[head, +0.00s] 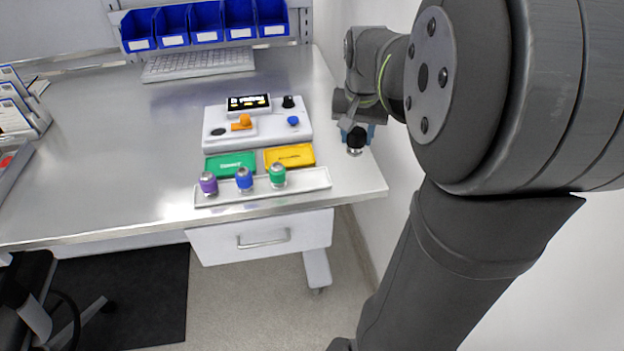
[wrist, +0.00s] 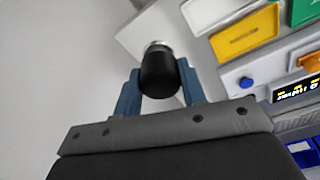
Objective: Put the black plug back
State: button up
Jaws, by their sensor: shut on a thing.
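My gripper (head: 357,131) is shut on the black plug (head: 356,143) and holds it at the right end of the table. In the wrist view the black plug (wrist: 160,74) sits between the two blue fingers, with its silver end pointing away from my gripper. A white tray (head: 311,181) at the table's front edge holds a purple plug (head: 208,184), a blue plug (head: 244,179) and a green plug (head: 277,175), all upright. The right part of the tray is bare. My gripper is to the right of the tray and apart from it.
Behind the tray lie a green box (head: 230,165) and a yellow box (head: 289,156). A white device (head: 262,135) with a display, an orange knob and a blue button stands behind them. A keyboard (head: 198,64) and blue bins (head: 205,22) are at the back. The table's left half is mostly clear.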

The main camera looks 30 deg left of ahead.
jog(key=shift+s+d+f, duration=0.15)
jog(key=shift+s+d, duration=0.1)
jog(key=shift+d, duration=0.45)
jog(key=shift+s+d+f, duration=0.1)
jog(key=shift+s+f, duration=0.05)
jog(key=shift+m, duration=0.3)
jog(key=s+a+f, duration=0.1)
jog(key=a+f, duration=0.1)
jog(key=a, duration=0.1)
jog(key=a+f, duration=0.2)
jog(key=a, duration=0.2)
jog(key=s+a+f, duration=0.1)
jog(key=a+f, duration=0.2)
jog(key=a, duration=0.1)
jog(key=shift+s, duration=0.3)
jog(key=shift+f, duration=1.95)
jog(key=shift+f, duration=0.1)
jog(key=shift+f, duration=0.1)
jog(key=o, duration=1.1)
